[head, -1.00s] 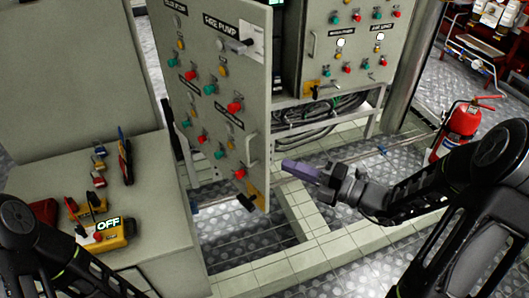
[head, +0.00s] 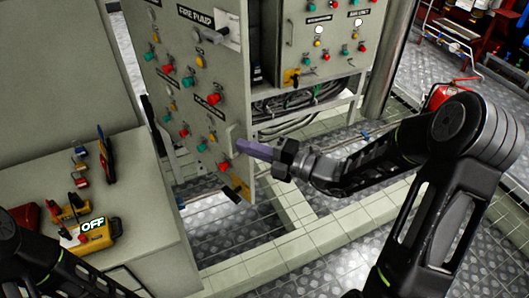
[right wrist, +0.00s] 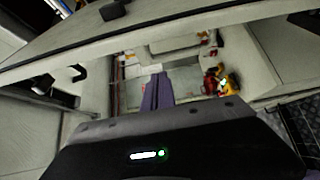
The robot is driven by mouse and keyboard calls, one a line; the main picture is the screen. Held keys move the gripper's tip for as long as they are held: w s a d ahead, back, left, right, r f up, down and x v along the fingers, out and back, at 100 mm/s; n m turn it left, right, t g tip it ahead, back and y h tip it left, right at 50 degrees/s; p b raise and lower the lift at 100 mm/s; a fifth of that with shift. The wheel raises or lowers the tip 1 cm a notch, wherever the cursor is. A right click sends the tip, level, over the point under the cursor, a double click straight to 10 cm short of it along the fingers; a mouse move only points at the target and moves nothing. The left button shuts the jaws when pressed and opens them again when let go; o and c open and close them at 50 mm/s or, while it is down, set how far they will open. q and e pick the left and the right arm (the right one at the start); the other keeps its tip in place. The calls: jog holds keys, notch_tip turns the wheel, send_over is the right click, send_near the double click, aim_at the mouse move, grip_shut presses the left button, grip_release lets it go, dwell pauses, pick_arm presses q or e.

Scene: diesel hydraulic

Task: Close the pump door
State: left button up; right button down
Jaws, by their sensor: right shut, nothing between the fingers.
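The pump door (head: 195,75), a grey panel marked FIRE PUMP with red, green and yellow buttons, stands swung open from the grey cabinet (head: 325,58). A pale handle (head: 232,137) is near its free edge, with a yellow-and-black latch (head: 240,187) below. My right gripper (head: 243,146) is shut and empty, its purple fingers pointing left at the door's free edge by the handle. I cannot tell whether they touch. The shut fingers also show in the right wrist view (right wrist: 157,93). My left arm enters at lower left; its gripper is out of view.
Cables (head: 300,100) hang under the cabinet. A red extinguisher (head: 438,97) is partly behind my right arm.

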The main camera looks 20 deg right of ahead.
aim_at(251, 136)
jog(key=w, duration=0.1)
jog(key=w+d, duration=0.1)
jog(key=w, duration=0.1)
jog(key=shift+d, duration=0.15)
jog(key=shift+w+d, duration=0.25)
jog(key=shift+d, duration=0.05)
jog(key=shift+d, duration=0.1)
